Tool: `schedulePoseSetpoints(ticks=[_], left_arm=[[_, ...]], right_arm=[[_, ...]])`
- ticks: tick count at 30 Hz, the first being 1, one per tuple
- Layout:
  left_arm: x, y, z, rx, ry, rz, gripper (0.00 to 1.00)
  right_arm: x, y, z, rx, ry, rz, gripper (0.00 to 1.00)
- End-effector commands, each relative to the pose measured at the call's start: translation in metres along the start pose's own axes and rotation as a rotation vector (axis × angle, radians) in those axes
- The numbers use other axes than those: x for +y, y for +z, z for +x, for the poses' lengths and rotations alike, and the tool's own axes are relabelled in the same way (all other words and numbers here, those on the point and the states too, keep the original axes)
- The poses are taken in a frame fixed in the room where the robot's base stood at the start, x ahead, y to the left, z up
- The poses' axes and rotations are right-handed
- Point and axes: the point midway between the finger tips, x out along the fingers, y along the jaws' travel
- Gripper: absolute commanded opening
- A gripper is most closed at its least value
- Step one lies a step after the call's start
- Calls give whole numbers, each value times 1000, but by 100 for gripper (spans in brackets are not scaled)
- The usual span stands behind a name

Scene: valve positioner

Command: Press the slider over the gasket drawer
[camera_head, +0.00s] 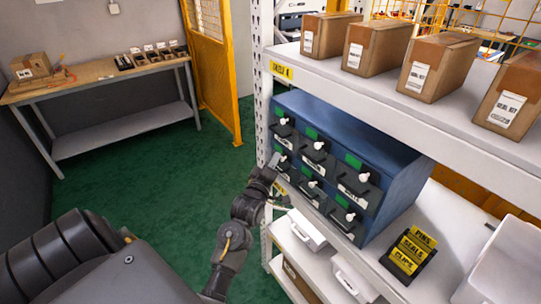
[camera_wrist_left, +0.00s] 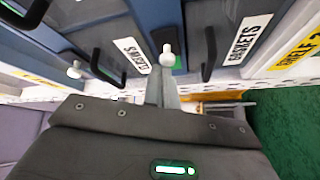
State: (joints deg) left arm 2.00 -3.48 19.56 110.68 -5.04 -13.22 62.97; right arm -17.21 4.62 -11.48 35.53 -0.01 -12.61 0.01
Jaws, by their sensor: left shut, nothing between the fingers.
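The blue drawer cabinet (camera_head: 398,190) holds two rows of dark drawers with black handles, white-knobbed sliders and green patches. In the left wrist view, the gasket drawer shows its GASKETS label (camera_wrist_left: 248,38) and black handle (camera_wrist_left: 210,55). The white slider knob (camera_wrist_left: 167,55) over it has green beside it. My left gripper (camera_head: 274,162) is at the lower left drawer, its shut, empty fingers (camera_wrist_left: 163,86) pointing at this knob. The tips are at or very near the knob; contact cannot be told. In the head view my gripper hides this slider. My right gripper is not in view.
The cabinet stands on a white shelf with a black rack of yellow labels (camera_head: 409,254) to its right. Several cardboard boxes (camera_head: 437,66) stand on the shelf above. White bins (camera_head: 297,230) sit below. The green floor (camera_head: 150,165) on the left is clear.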

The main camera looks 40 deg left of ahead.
Motion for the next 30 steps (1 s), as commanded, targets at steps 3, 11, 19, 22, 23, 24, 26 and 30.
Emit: schedulePoseSetpoints(ticks=[3, 11, 19, 22, 23, 24, 26, 30], left_arm=[[-1, 1, 0, -2, 0, 0, 0], [2, -5, 4, -4, 1, 0, 0], [-3, -25, -1, -19, 5, -3, 0], [-2, -26, -24, -18, 5, -3, 0], [-3, -26, -30, -18, 5, -3, 0], [-2, -26, -38, -17, 6, -4, 0], [-2, -26, -49, -17, 6, -3, 0], [-1, -27, -69, -18, 5, -3, 0]], right_arm=[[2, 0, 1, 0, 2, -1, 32], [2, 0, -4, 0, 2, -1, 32], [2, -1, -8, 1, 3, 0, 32], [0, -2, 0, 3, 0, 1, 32], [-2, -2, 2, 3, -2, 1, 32], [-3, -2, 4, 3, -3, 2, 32], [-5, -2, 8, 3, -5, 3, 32], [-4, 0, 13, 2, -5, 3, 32]])
